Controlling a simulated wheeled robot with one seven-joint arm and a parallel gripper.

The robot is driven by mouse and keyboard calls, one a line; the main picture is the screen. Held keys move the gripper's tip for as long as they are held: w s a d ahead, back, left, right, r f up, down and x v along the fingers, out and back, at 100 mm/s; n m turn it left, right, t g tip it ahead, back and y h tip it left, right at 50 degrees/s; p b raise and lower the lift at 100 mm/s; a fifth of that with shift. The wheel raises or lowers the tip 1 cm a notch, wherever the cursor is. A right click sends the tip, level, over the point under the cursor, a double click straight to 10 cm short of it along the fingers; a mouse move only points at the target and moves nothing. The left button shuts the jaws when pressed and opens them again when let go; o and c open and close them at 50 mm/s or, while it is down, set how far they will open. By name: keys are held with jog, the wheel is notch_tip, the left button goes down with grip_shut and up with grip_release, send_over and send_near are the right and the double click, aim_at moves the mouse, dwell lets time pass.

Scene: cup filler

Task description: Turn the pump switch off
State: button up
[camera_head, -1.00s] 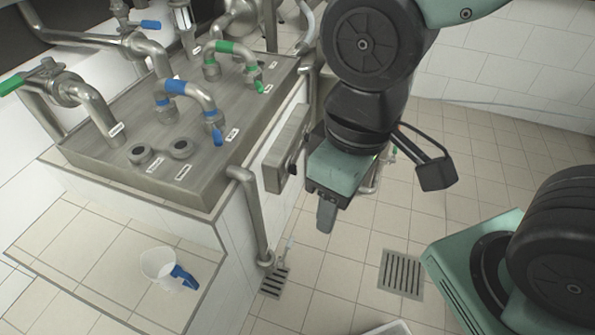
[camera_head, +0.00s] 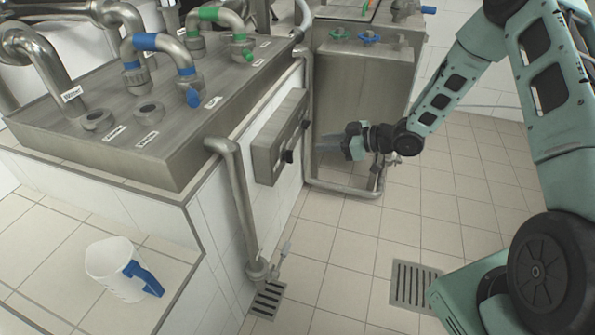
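A grey metal switch box (camera_head: 280,140) is fixed to the white tiled side of the counter. It carries a black switch (camera_head: 287,156) low on its front and another black switch (camera_head: 304,125) farther along. I cannot tell which is the pump switch, nor read their settings. My gripper (camera_head: 350,145) is to the right of the box, apart from it, and points left towards it. It is small and seen from an angle, so its finger opening is unclear. Nothing is visibly held in it.
A steel counter top (camera_head: 185,125) with pipes and blue and green valves is at left. A white jug (camera_head: 112,268) with a blue handle stands on a tiled ledge. A vertical pipe (camera_head: 240,200) stands before the box. A steel tank (camera_head: 362,85) is behind; tiled floor is open.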

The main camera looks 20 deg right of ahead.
aim_at(289, 157)
jog(key=s+d+f+t+y+b, duration=0.1)
jog(key=s+d+f+y+b, duration=0.25)
jog(key=d+f, duration=0.3)
jog(key=r+b+x, duration=0.1)
jog(key=x, duration=1.6)
jog(key=shift+s+a+f+t+b, duration=0.2)
jog(key=shift+s+f+t+b, duration=0.1)
jog(key=shift+f+b, duration=0.1)
grip_shut()
